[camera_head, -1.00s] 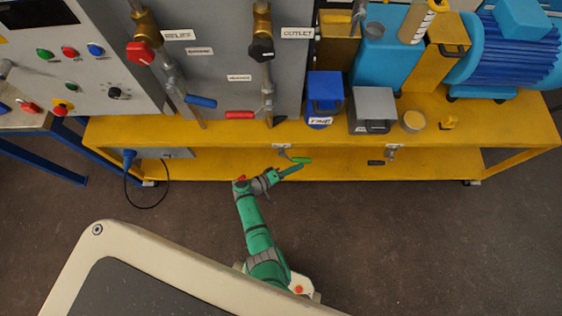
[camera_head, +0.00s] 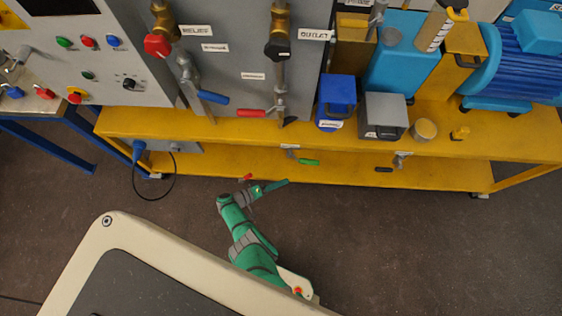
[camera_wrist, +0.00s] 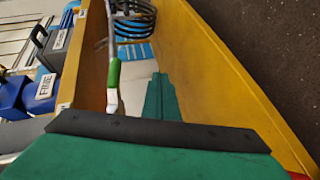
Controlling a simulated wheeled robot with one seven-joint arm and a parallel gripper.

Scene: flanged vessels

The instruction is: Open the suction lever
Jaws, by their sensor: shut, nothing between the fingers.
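A lever with a green handle (camera_head: 309,162) hangs at the front of the yellow bench, below its top edge. It also shows in the wrist view as a green grip (camera_wrist: 113,75) on a pale metal arm. I cannot read which lever is labelled suction. My gripper (camera_head: 286,182) is shut and empty, in front of the bench and a little below and left of the green handle, apart from it. In the wrist view the closed green fingers (camera_wrist: 160,90) point forward, to the right of the green grip.
A lever with a black grip (camera_head: 384,169) sits farther right under the bench top. Blue (camera_head: 213,97) and red (camera_head: 251,113) levers are on the grey panel above. The yellow bench's lower shelf (camera_head: 350,180) lies close ahead.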

